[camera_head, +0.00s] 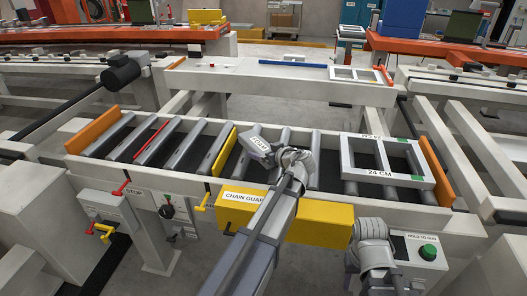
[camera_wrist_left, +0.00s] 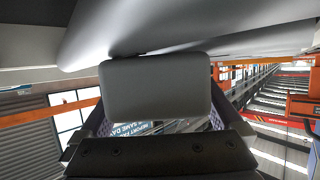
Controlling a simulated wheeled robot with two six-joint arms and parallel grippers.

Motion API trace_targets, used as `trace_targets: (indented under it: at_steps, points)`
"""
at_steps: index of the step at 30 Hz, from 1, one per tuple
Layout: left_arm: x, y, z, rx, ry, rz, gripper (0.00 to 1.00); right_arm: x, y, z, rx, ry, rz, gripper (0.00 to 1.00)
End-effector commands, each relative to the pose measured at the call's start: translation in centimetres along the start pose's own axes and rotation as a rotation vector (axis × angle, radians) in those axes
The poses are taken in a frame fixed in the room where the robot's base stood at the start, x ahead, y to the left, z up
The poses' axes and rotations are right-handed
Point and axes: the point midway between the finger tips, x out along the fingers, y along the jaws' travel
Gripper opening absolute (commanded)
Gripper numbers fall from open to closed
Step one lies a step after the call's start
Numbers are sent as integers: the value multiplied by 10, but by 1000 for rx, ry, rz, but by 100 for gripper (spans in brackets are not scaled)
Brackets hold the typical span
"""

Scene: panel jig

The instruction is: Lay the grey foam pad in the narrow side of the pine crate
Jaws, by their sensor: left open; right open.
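I see no pine crate and no loose grey foam pad that I can make out in the head view. My left gripper (camera_head: 264,146) is at the end of the arm reaching over the middle of the roller conveyor (camera_head: 318,150); it is open, and its fingertips are hard to make out there. In the left wrist view a smooth grey rounded block (camera_wrist_left: 155,90) shows in front of the dark gripper parts; I cannot tell whether it is a pad or part of my arm. Of my right arm only a grey joint shows at the lower right; its gripper is out of view.
A white two-opening frame marked 24 CM (camera_head: 390,178) lies on the rollers at right. Orange end plates (camera_head: 92,131) and a yellow divider (camera_head: 224,150) stand on the conveyor. A yellow chain guard (camera_head: 322,222) runs along the front.

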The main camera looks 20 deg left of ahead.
Motion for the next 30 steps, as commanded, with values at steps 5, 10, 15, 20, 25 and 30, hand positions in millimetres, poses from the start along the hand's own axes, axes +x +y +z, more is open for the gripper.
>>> trace_targets:
  at_steps: [5,10,15,20,25,30]
  points:
    - [-35,-1,-3,1,0,4,100,-16,2,1,0,0,0,50]
    - [-71,-1,-3,1,0,4,100,-30,3,2,0,0,0,50]
    - [-99,-1,-3,1,0,2,100,-40,4,2,0,0,0,50]
    - [-114,0,-1,0,0,1,100,-45,4,3,0,0,0,50]
    - [-120,0,0,0,0,1,100,-46,4,3,0,0,0,50]
    - [-122,-4,-2,15,-29,-8,100,-54,5,3,0,0,0,50]
